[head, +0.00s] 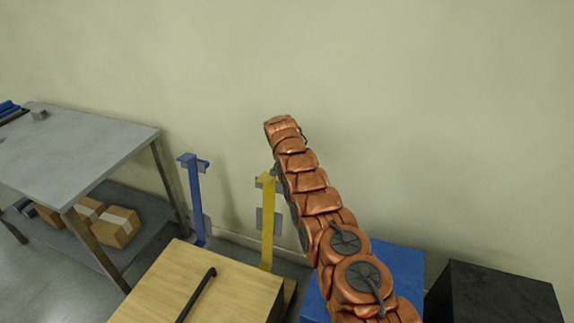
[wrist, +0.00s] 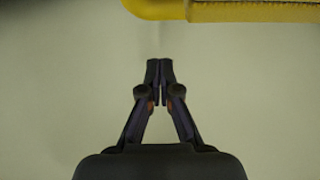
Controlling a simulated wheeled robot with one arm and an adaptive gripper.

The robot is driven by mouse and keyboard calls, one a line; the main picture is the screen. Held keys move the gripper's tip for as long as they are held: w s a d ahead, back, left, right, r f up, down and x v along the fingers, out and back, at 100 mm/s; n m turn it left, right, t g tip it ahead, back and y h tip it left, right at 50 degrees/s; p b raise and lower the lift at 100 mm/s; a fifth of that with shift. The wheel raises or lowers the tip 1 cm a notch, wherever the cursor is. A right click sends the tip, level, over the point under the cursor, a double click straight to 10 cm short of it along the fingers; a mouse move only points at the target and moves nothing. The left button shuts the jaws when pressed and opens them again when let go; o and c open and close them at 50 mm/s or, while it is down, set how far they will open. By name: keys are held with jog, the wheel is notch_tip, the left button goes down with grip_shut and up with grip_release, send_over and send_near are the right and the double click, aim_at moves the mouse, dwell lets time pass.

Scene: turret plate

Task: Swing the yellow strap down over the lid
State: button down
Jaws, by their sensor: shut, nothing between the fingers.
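The yellow strap (head: 267,222) stands upright at the back right of a wooden box, with its bent top end beside my arm. The box's light wood lid (head: 225,279) carries a black bar handle (head: 197,294). In the wrist view, a yellow bar, apparently part of the strap (wrist: 235,12), crosses the top right edge. My gripper (wrist: 160,70) is shut and empty, its fingertips below the yellow bar in the picture with a gap between. In the head view my gripper cannot be made out; my copper arm hides part of the area behind the strap.
A blue upright strap (head: 195,200) stands at the box's back left. A grey table (head: 85,150) with cartons (head: 117,228) on its lower shelf is at left. A blue box (head: 400,268) and a black box (head: 495,295) stand at right. A plain wall is behind.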

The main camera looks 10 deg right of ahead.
jog(key=shift+w+d+f, duration=0.1)
jog(key=shift+d+f, duration=0.05)
jog(key=shift+f, duration=0.45)
jog(key=shift+f+b, duration=0.25)
jog(key=shift+b, duration=0.35)
jog(key=shift+s+a+b, duration=0.2)
jog(key=shift+a+b, duration=0.15)
jog(key=shift+b, duration=0.75)
jog(key=s+b, duration=0.1)
jog(key=s+a+b, duration=0.1)
jog(key=b, duration=0.1)
jog(key=shift+s+a+r+b, duration=0.2)
jog(key=shift+s+b, duration=0.1)
jog(key=shift+s, duration=0.05)
jog(key=shift+s+a+b, duration=0.15)
jog(key=shift+s+b, duration=0.1)
jog(key=shift+b, duration=0.05)
